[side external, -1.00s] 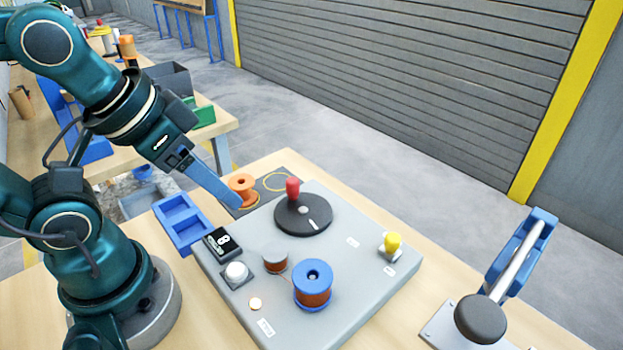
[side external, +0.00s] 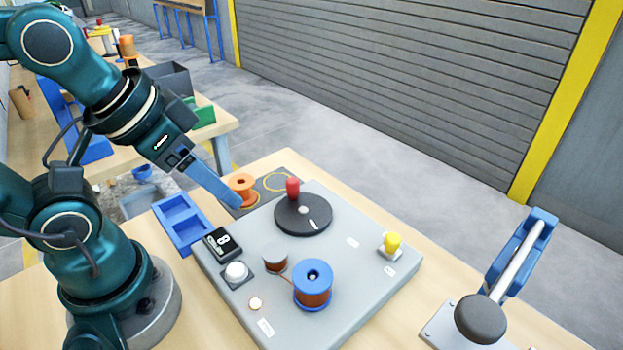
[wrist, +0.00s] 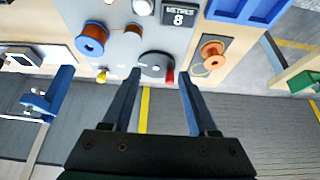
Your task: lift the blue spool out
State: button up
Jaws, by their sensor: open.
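The blue spool (side external: 313,285), wound with copper-coloured wire, stands upright on the grey machine plate (side external: 345,318). In the wrist view the blue spool (wrist: 92,40) is at the upper left, outside the jaws. A small copper-wound coil with a grey top (side external: 275,259) is beside it, and a thin wire seems to run between them. My gripper (side external: 237,204) is open and empty, well away from the blue spool and close to the orange spool (side external: 242,188) in the side view. In the wrist view the two fingers of my gripper (wrist: 158,74) are spread apart.
A black disc (side external: 305,222) with a red knob (side external: 293,188) is on the plate, along with a yellow knob (side external: 392,242), a white button (side external: 237,271) and a counter reading 8 (wrist: 178,16). A blue tray (side external: 183,222) stands beside the plate. A blue-handled lever tool (side external: 515,255) is at the right.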

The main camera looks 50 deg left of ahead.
jog(key=o, duration=0.5)
